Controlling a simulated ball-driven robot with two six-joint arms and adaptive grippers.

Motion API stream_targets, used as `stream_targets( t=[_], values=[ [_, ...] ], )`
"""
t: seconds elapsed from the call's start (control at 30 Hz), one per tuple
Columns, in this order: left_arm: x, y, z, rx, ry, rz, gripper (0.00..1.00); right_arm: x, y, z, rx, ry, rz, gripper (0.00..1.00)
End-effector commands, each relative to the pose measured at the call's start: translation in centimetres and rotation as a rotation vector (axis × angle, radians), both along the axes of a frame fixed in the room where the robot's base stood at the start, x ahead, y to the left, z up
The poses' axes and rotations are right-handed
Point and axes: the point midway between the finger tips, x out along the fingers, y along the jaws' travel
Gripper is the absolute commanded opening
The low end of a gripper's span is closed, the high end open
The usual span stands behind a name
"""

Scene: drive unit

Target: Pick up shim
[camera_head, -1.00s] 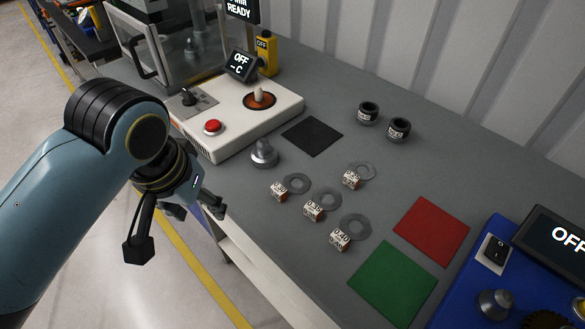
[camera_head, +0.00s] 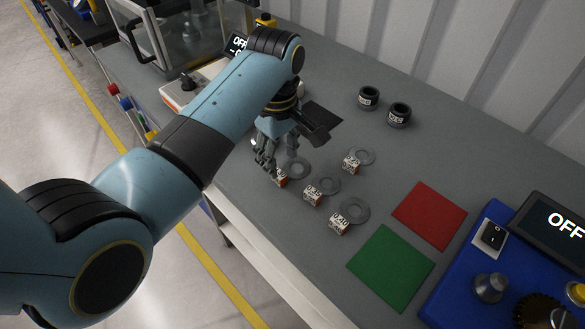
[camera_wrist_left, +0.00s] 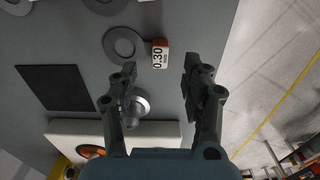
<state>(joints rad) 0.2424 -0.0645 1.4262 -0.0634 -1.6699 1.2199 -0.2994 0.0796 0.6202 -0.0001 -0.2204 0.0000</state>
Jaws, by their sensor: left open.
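Several flat grey ring shims lie on the grey bench, each beside a small labelled block. The nearest shim (camera_head: 298,168) lies next to the block marked 0.30 (camera_wrist_left: 160,53); this shim also shows in the wrist view (camera_wrist_left: 124,45). Other shims lie to its right: one in the middle (camera_head: 328,183), one in front (camera_head: 355,209) and one behind (camera_head: 364,156). My left gripper (camera_head: 268,160) is open and empty, pointing down above the bench beside the nearest shim and its block. In the wrist view its fingers (camera_wrist_left: 160,75) stand apart, with the shim beyond them. My right gripper is not in view.
A metal cone-shaped piece (camera_wrist_left: 140,104) stands close to the fingers. A black square (camera_wrist_left: 56,87), a red mat (camera_head: 429,215) and a green mat (camera_head: 391,267) lie on the bench. Two dark rings (camera_head: 399,115) stand behind. A blue unit (camera_head: 465,275) is at right.

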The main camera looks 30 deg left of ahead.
Motion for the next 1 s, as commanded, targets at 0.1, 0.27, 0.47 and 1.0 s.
stream_targets(
  t=[0.1,0.27,0.47,1.0],
  values=[
    [0.0,0.0,-0.8,0.0,0.001,0.0,0.48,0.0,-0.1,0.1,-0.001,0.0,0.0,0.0],
    [-0.1,0.2,-3.2,0.0,0.003,-0.001,0.48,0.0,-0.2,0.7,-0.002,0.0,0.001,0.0],
    [0.0,0.1,-5.5,0.0,-0.001,-0.001,0.48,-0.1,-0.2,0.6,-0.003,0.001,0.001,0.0],
    [0.0,0.1,-5.7,-0.001,-0.002,-0.001,0.08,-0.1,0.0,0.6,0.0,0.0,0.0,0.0]
  ],
)
